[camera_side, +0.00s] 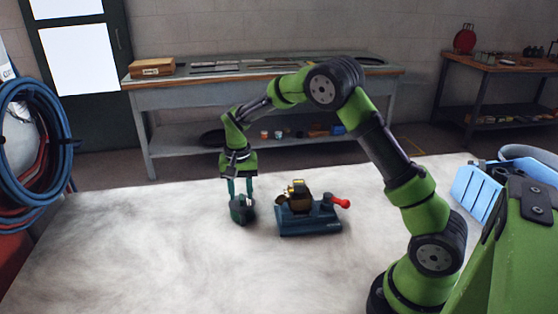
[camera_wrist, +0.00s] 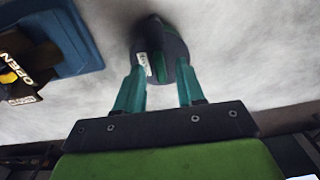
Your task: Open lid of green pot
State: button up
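The small dark green pot (camera_side: 242,212) stands on the pale work surface, left of the blue device. In the wrist view the pot (camera_wrist: 160,38) is a dark rounded shape with a green strip and a white patch on its near side. My gripper (camera_side: 241,194) points down over the pot. In the wrist view its two teal fingers (camera_wrist: 161,68) are spread apart, with their tips at the pot's left and right sides. Whether they touch it is unclear. The lid cannot be told apart from the body.
A blue-based device (camera_side: 308,222) with a red-knobbed lever (camera_side: 341,203) stands close to the right of the pot. A blue crate (camera_side: 478,190) is at the right edge. The surface left of and in front of the pot is clear.

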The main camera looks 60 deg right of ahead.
jog(key=shift+f, duration=0.45)
grip_shut()
